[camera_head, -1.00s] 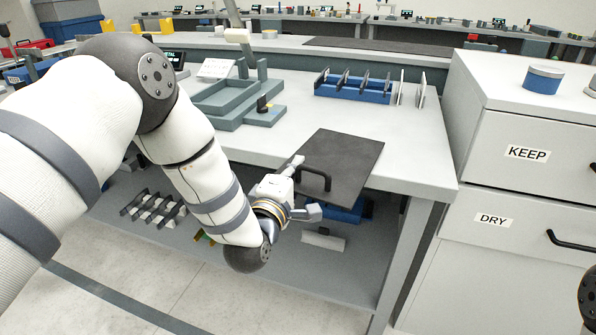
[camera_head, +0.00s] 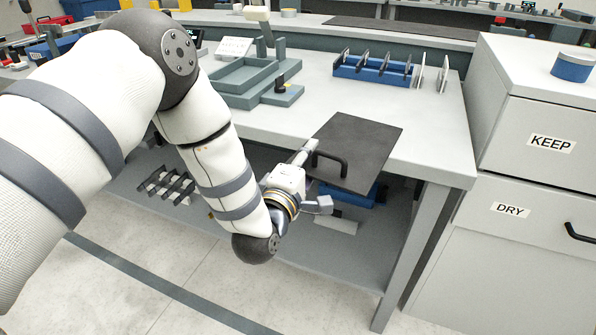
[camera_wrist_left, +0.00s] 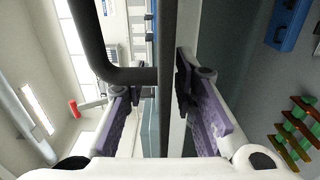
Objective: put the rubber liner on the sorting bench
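A flat dark grey sheet (camera_head: 358,145) with a black handle (camera_head: 330,158) lies at the front edge of the grey bench (camera_head: 437,125), its near part overhanging. I take it for the rubber liner; its material cannot be told. My left gripper (camera_head: 311,178) is at its near left edge, one finger above and one below. In the left wrist view the sheet (camera_wrist_left: 168,60) shows edge-on between the purple finger pads (camera_wrist_left: 160,105), with a gap on the handle side, so the gripper looks open around it. My right gripper is out of view.
A blue rack (camera_head: 372,72) with upright plates and a grey-green tray fixture (camera_head: 245,85) stand on the bench. A cabinet marked KEEP and DRY (camera_head: 540,185) stands at right. A lower shelf (camera_head: 330,255) holds a blue bin (camera_head: 368,195). The bench top right of the sheet is clear.

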